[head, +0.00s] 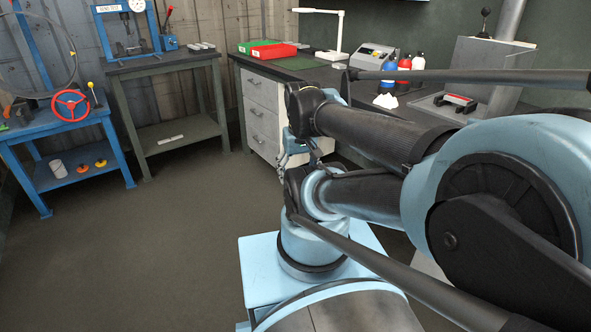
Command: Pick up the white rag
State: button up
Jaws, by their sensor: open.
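A small crumpled white cloth, which looks like the white rag (386,101), lies on the dark top of the workbench (303,71), in front of the blue bottle. My gripper (301,157) shows small and partly hidden at the far end of my arm, in front of the bench drawers. It is open and hangs to the left of the rag and lower in the picture, apart from it. My arm covers part of the bench below the rag.
Blue, red and white bottles (404,73) stand close behind the rag. A grey box device (374,56), red and green trays (273,51) and a white lamp (336,35) are also on the bench. A red-handled tool (456,101) lies right. Floor at left is clear.

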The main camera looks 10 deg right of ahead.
aim_at(387, 101)
jog(key=u, duration=0.8)
jog(key=k, duration=1.55)
jog(key=z, duration=1.2)
jog(key=i, duration=0.95)
